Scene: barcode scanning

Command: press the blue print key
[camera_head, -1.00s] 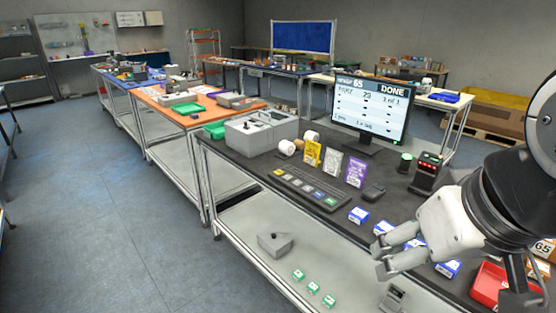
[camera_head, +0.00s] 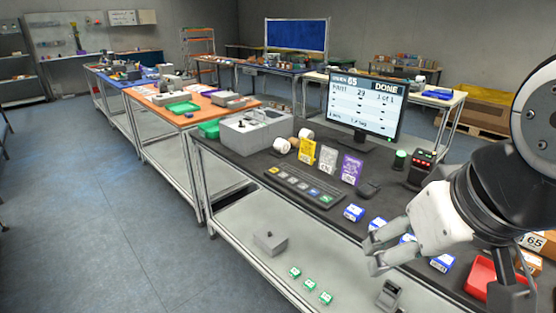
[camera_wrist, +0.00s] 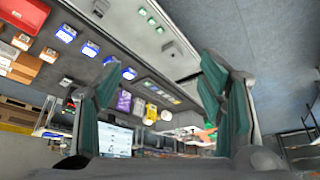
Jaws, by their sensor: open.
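The blue print key (camera_head: 314,191) is a small key near the right end of a dark key strip (camera_head: 289,183), beside a green key (camera_head: 326,198). The strip lies along the front edge of the dark bench top (camera_head: 232,163). My gripper (camera_head: 371,255) is open and empty, over the front edge of the bench. It is to the right of and nearer than the key, clear of the strip. In the wrist view its two fingers (camera_wrist: 160,92) stand wide apart, with the key strip (camera_wrist: 163,94) small and distant between them.
Yellow, white and purple cards (camera_head: 351,168) stand behind the strip. A scanner (camera_head: 420,168), a monitor (camera_head: 362,102) and a grey box machine (camera_head: 252,132) are on the bench. Blue-white boxes (camera_head: 354,213) and a red tray (camera_head: 484,279) lie at the right, near my arm.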

